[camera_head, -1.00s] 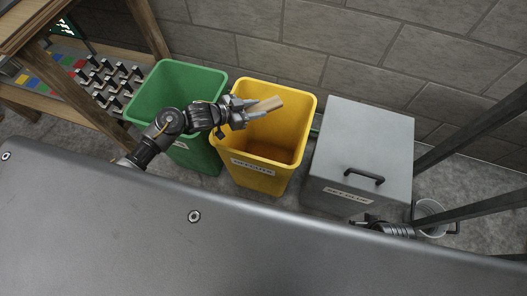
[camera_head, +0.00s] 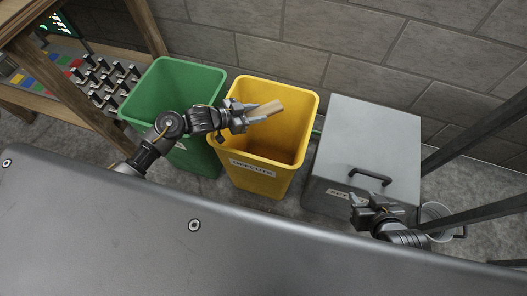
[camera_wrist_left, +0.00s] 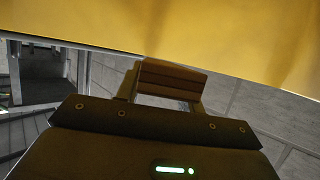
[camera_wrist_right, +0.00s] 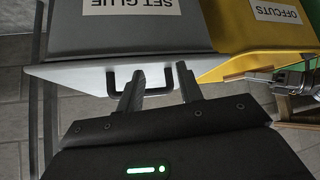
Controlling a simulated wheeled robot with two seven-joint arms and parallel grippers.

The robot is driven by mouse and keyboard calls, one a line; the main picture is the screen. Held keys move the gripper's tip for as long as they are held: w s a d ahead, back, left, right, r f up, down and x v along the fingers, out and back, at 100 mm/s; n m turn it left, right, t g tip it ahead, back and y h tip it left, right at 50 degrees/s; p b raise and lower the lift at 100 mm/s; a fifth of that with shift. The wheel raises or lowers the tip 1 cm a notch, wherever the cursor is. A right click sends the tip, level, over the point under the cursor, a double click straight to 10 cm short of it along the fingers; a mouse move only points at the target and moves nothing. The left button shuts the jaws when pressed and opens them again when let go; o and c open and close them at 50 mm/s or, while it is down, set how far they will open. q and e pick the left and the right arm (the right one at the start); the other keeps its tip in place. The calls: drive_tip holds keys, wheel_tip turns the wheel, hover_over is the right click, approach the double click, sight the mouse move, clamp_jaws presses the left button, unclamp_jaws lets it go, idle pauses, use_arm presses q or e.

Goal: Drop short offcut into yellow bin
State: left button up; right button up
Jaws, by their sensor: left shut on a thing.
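The short offcut (camera_head: 266,109), a small pale wooden block, is held in my left gripper (camera_head: 250,117). It also shows between the fingers in the left wrist view (camera_wrist_left: 172,82). My left gripper is shut on it, over the opening of the yellow bin (camera_head: 258,178), which has an "OFFCUTS" label. The yellow bin wall also fills the top of the left wrist view (camera_wrist_left: 160,30). My right gripper (camera_head: 360,203) is in front of the grey box; its fingers stand apart with nothing between them in the right wrist view (camera_wrist_right: 158,82).
A green bin (camera_head: 205,85) stands left of the yellow bin. A grey lidded box (camera_head: 365,135) labelled "SET GLUE" with a black handle (camera_head: 370,175) stands right of it. A bucket (camera_head: 436,215) is at the far right. A wooden rack (camera_head: 90,90) is at left.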

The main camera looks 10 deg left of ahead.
drive_tip(key=shift+w, duration=0.1)
use_arm(q)
drive_tip(key=o, duration=1.1)
drive_tip(key=shift+c, duration=0.2)
drive_tip(key=shift+r, duration=0.3)
drive_tip(key=r, duration=0.1)
drive_tip(key=s+r+p, duration=0.1)
drive_tip(key=r, duration=0.1)
drive_tip(key=r+p, duration=0.1)
drive_tip(key=shift+s+d+r, duration=0.2)
drive_tip(key=shift+s, duration=0.05)
use_arm(e)
drive_tip(key=s+d+f+m+g+h, duration=0.1)
drive_tip(key=s+d+f+g+h, duration=0.1)
drive_tip(key=s+d+g, duration=0.4)
use_arm(q)
drive_tip(key=s+d+r+p, duration=0.3)
drive_tip(key=s+r, duration=0.5)
drive_tip(key=s, duration=0.4)
drive_tip(key=shift+d+p, duration=0.25)
drive_tip(key=shift+p, duration=0.05)
use_arm(e)
wheel_tip(320, 180, down, 8)
drive_tip(key=a, duration=0.1)
drive_tip(key=shift+w+a+f, duration=0.2)
drive_tip(key=shift+a, duration=0.2)
